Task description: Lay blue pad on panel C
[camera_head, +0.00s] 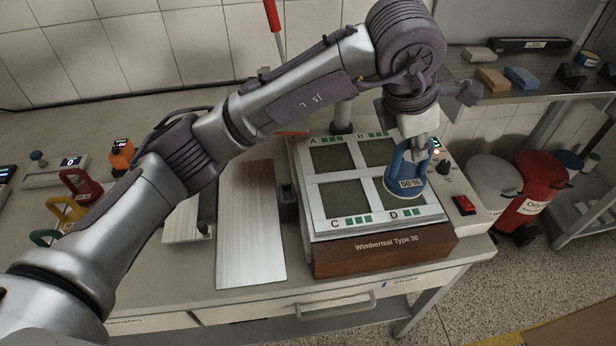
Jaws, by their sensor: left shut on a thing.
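The blue pad (405,187), marked "50 %", has an upright loop handle. My left gripper (419,147) is shut on that handle from above. The pad covers most of panel D at the front right of the Wimbertsal Type 30 device (386,249). I cannot tell whether it touches the panel or hangs just above it. Panel C (341,198), at the front left of the device, is a bare dark green square, left of the pad. Panel A (333,157) is also bare, and panel B (376,152) is partly hidden by my arm. My right gripper is not in view.
Red (82,187), yellow (66,212) and green (45,237) handled pads stand at the far left. A metal plate (250,230) lies left of the device. A control box with a red switch (464,205) is on its right, with bins (533,190) beyond.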

